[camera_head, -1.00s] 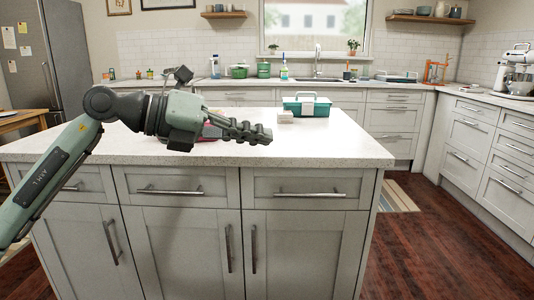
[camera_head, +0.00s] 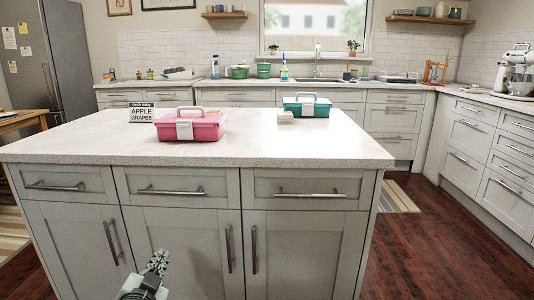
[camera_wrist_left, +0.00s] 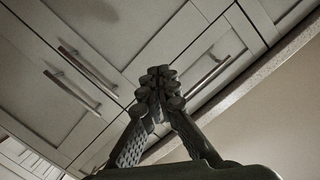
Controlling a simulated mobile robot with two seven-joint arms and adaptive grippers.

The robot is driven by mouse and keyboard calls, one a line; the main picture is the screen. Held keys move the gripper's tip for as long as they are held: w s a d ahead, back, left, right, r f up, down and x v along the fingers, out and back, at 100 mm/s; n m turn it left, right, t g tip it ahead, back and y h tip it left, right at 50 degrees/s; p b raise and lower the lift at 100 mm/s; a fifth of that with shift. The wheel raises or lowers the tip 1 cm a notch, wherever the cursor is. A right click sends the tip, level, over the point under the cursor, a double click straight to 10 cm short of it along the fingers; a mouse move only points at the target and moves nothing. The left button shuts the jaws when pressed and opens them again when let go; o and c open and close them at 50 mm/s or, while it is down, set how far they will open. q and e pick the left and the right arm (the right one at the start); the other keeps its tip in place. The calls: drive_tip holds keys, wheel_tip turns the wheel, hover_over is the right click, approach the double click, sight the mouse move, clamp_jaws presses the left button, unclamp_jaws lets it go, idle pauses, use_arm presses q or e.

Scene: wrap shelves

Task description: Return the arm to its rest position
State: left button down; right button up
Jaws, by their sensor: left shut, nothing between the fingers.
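My left gripper (camera_head: 158,262) is low at the bottom of the head view, in front of the island's lower cabinet doors and below the countertop. Its fingers are together with nothing between them. In the left wrist view its closed fingers (camera_wrist_left: 160,85) point toward the grey cabinet fronts. My right gripper is not in view.
The kitchen island (camera_head: 330,153) stands ahead with a pale top. On it are a pink box (camera_head: 205,130), a teal box (camera_head: 307,107), a small white block (camera_head: 285,117) and a sign (camera_head: 141,113) reading "APPLE GRAPES". Handles (camera_head: 254,249) stick out from its front. Wooden floor is open at right.

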use_arm(q)
drive_tip(key=s+a+f+n+g, duration=0.2)
drive_tip(key=s+f+g, duration=1.1)
drive_tip(key=s+f, duration=1.4)
drive_tip(key=s+n, duration=0.2)
drive_tip(key=shift+s+f, duration=0.3)
drive_tip(key=shift+s, duration=0.05)
